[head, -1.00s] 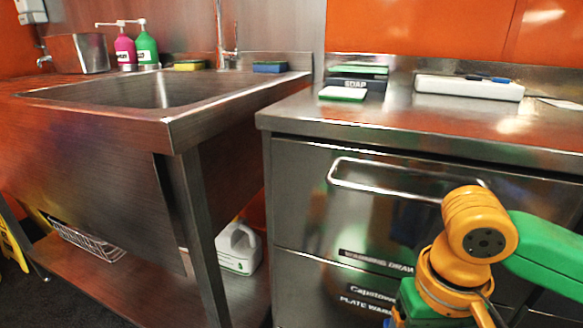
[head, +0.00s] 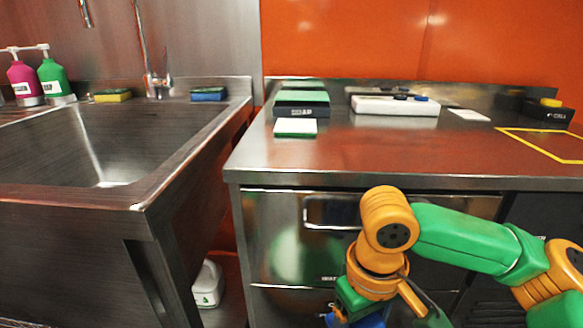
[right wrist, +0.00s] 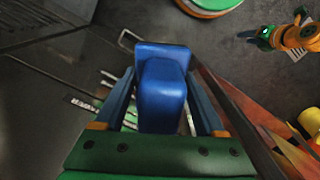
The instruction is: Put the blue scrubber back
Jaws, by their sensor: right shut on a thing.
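My right gripper (right wrist: 162,78) is shut on the blue scrubber (right wrist: 160,100), a blue block with a raised rounded part, in the right wrist view. The scrubber sits between the two fingers, clear of the counter. In the head view my right arm hangs in front of the drawer unit, and a bit of blue shows at the bottom edge. The fingertips are cut off there. My left gripper is not seen for certain.
The steel counter (head: 390,160) holds a dark soap box (head: 301,109), a green-and-white sponge (head: 295,127), a white tray (head: 396,106), a black caddy (head: 548,114) and a yellow taped outline (head: 535,131). The sink (head: 85,150) has a yellow sponge (head: 112,96) and a blue sponge (head: 208,94) behind it.

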